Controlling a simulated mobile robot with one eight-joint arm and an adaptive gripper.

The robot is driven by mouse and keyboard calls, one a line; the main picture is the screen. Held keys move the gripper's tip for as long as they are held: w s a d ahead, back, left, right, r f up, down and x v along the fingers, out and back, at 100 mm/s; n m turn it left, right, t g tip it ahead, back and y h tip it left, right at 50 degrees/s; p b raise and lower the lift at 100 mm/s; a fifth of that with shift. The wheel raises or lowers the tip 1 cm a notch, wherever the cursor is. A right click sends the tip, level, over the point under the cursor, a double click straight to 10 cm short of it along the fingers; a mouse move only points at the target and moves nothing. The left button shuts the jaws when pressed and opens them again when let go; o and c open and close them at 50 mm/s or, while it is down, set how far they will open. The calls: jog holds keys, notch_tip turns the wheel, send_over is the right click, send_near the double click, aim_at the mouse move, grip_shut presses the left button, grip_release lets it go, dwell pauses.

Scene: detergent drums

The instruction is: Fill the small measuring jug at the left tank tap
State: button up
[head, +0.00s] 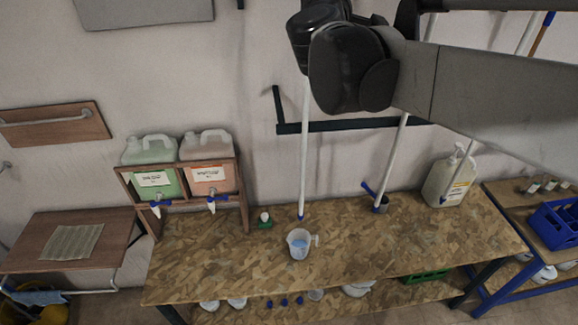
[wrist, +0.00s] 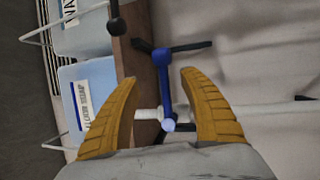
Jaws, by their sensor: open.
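The small measuring jug (head: 299,243), clear with a handle at right, stands upright on the bench. A pale blue patch low in it looks like liquid, but I cannot be sure. A white tube (head: 304,150) with a blue tip hangs just above it. In the wrist view, my gripper (wrist: 159,76) is open, its yellow fingers either side of a blue tap (wrist: 162,75) with a dark cross-lever. I cannot tell whether they touch it. Pale blue tanks (wrist: 85,85) with labels stand at left. My gripper and these tanks are outside the head view.
The bench (head: 375,255) carries green and orange jugs (head: 210,180) on a wooden rack at left. A pump bottle (head: 449,180) stands at right. A dark wall bar (head: 350,126) runs behind the tubes. The bench front is mostly clear.

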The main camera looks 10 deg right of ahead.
jog(key=v, duration=0.4)
jog(key=shift+r, duration=0.2)
dwell(0.3)
jog(key=v, duration=1.2)
jog(key=s+d+f+m+g+b, duration=0.2)
jog(key=d+f+g+b, duration=0.3)
jog(key=f, duration=0.7)
jog(key=s+d+f+m+b, duration=0.2)
jog(key=f+b, duration=0.5)
jog(key=f, duration=0.5)
jog(key=s+d+f+m+g+b, duration=0.1)
jog(key=d+f+m+g+b, duration=0.4)
jog(key=f, duration=0.7)
jog(key=s+a+f+m+y+b, duration=0.1)
jog(key=s+a+f+y+b, duration=0.1)
jog(key=f+b, duration=0.5)
jog(key=s+a+f+m+g+y+b, duration=0.1)
jog(key=f+b, duration=0.6)
jog(key=f, duration=0.9)
jog(key=s+a+f+m+y+b, duration=0.2)
jog(key=s+f+b, duration=0.5)
jog(key=f, duration=0.5)
jog(key=a+y, duration=0.1)
jog(key=y, duration=0.1)
jog(key=shift+f+g+y, duration=0.25)
jog(key=shift+g+y, duration=0.05)
jog(key=shift+g, duration=0.1)
